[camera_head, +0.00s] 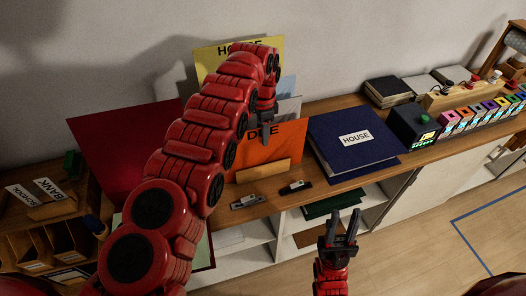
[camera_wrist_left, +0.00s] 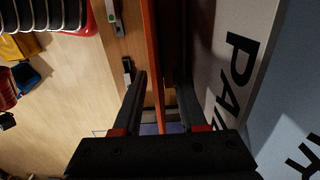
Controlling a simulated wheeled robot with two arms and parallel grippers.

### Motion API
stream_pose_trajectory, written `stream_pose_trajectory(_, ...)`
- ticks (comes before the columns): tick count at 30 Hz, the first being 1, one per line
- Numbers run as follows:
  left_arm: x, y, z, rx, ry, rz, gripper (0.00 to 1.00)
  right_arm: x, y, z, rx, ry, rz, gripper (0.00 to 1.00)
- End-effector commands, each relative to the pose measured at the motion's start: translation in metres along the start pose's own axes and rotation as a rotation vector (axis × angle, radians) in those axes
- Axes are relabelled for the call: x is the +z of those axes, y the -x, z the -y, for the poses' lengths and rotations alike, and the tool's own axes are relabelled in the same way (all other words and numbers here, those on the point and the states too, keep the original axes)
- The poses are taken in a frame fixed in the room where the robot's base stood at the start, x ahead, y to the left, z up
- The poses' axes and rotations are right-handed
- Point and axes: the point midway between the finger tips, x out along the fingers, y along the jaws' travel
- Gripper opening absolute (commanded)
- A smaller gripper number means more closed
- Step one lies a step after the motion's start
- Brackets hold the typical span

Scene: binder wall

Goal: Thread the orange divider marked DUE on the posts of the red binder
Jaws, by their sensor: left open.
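The orange divider marked DUE (camera_head: 262,150) stands upright in a wooden holder (camera_head: 263,172) on the shelf top. My left gripper (camera_head: 266,127) is open at its top edge. In the left wrist view the orange divider (camera_wrist_left: 152,60) shows edge-on between the two open fingers (camera_wrist_left: 160,100), with no clear grip on it. A dark red panel, apparently the red binder's cover (camera_head: 115,145), stands to the left, partly behind my left arm. Its posts are hidden. My right gripper (camera_head: 341,226) is open and empty, low in front of the shelf.
A yellow HOUSE divider (camera_head: 212,58) and pale dividers (camera_head: 288,106) stand behind the orange one. A blue HOUSE binder (camera_head: 350,145) lies to the right. A wooden sorter (camera_head: 50,240) is at the left.

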Motion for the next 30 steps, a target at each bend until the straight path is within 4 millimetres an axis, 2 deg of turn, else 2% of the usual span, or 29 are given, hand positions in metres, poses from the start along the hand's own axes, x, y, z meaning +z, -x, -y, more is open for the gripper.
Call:
stream_pose_trajectory(4,0.004,-0.007,-0.003,0.006,0.0,0.004,0.41,-0.003,-0.018,-0.001,0.0,0.0,0.0,0.36)
stream_pose_trajectory(6,0.006,-0.016,-0.004,0.004,0.001,0.003,0.41,-0.005,-0.028,-0.001,0.0,0.0,0.0,0.36)
stream_pose_trajectory(9,0.004,-0.03,-0.003,0.001,0.001,-0.001,0.41,-0.004,-0.025,-0.001,0.0,0.0,0.0,0.36)
stream_pose_trajectory(15,0.005,-0.043,-0.003,0.001,0.0,0.001,0.41,-0.005,-0.029,-0.001,0.0,0.0,0.0,0.36)
stream_pose_trajectory(30,0.005,-0.046,-0.003,0.001,0.001,0.0,0.41,-0.004,-0.026,-0.001,0.0,0.0,0.0,0.36)
